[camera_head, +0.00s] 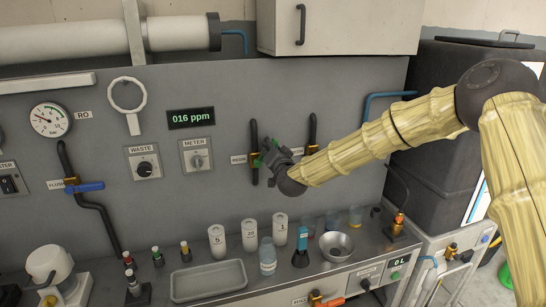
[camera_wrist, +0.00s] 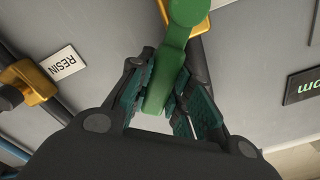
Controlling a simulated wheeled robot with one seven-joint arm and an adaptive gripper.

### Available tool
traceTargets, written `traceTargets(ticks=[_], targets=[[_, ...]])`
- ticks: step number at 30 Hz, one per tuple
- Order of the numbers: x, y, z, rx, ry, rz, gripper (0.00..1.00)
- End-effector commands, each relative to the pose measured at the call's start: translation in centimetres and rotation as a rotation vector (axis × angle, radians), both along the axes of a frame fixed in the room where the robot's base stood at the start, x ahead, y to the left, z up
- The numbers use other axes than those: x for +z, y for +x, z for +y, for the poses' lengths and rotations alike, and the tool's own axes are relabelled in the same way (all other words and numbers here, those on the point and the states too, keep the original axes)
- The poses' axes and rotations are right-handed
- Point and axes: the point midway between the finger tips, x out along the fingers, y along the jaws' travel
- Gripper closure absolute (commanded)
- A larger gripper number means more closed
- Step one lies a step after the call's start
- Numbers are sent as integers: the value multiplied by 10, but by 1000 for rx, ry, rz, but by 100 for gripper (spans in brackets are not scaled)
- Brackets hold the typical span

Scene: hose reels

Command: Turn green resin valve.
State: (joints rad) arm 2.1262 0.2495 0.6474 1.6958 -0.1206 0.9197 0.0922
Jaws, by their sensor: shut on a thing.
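The green valve handle (camera_wrist: 174,62) shows in the wrist view, its round pivot end at the top edge and its lever running down between my fingers. My gripper (camera_wrist: 168,88) is shut on the lever, with the dark green finger pads on both sides of it. In the head view my gripper (camera_head: 268,158) is at the wall panel, in front of the left of two dark vertical pipes. It hides most of the handle there. A brass body (camera_wrist: 199,24) shows behind the pivot.
Another brass valve (camera_head: 311,149) is just right of my gripper in the head view. A 016 ppm display (camera_head: 191,118) is up to the left. Below, the counter holds white canisters (camera_head: 250,235), bottles, a metal bowl (camera_head: 336,247) and a tray (camera_head: 209,281).

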Motion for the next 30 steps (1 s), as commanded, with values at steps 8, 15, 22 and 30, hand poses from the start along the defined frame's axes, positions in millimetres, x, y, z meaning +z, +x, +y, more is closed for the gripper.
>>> traceTargets(ticks=[8,15,22,30], targets=[[5,-6,15,2,-256,-80,100],[9,-10,27,3,-446,-141,100],[10,-12,35,2,-578,-182,100],[11,-14,40,2,-656,-207,100]])
